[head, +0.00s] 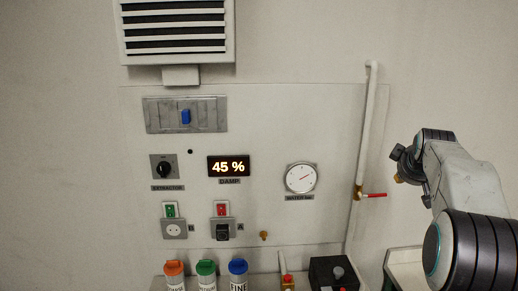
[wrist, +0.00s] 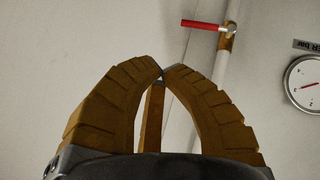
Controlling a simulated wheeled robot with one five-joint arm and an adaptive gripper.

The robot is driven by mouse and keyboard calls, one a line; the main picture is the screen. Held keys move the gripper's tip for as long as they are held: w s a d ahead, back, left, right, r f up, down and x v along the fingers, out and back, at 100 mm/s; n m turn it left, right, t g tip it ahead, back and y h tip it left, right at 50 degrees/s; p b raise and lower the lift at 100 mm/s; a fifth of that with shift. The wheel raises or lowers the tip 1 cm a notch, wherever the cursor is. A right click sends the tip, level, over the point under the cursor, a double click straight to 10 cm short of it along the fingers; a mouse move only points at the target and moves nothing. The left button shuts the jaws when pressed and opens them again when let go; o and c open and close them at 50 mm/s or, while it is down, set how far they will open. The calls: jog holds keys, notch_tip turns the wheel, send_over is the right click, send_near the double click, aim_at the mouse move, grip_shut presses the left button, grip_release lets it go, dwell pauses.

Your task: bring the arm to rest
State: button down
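My arm (head: 462,185) is raised at the right of the head view, in front of the wall. My gripper shows at its far end in the head view (head: 402,177), small and partly hidden by the wrist. In the wrist view, the brown ridged fingers of my gripper (wrist: 162,73) curve inward and their tips meet. Nothing shows between them. Beyond the fingertips are the white pipe (wrist: 222,65) and its red valve lever (wrist: 202,24), apart from the gripper. The lever also shows in the head view (head: 376,195), pointing right.
The wall panel (head: 270,120) carries a knob (head: 164,168), a display reading 45 % (head: 228,166), a round gauge (head: 300,178) and sockets. Below stand orange (head: 174,268), green (head: 206,267) and blue (head: 238,267) capped containers and a black box (head: 333,272). The upper right wall is bare.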

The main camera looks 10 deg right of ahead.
jog(key=s+a+f+m+g+y, duration=0.2)
jog(key=s+a+f+m+g, duration=0.15)
jog(key=s+f, duration=0.4)
jog(key=s+a+f+m+g+y, duration=0.1)
jog(key=s+a+f+m+g, duration=0.1)
jog(key=s+a+f, duration=0.5)
jog(key=s+a+f+n+t+y+b, duration=0.1)
jog(key=s+a+n, duration=0.3)
jog(key=s+a, duration=1.4)
jog(key=shift+s+a+f+y+b, duration=0.15)
jog(key=shift+s+f+y+b, duration=0.3)
jog(key=shift+s, duration=1)
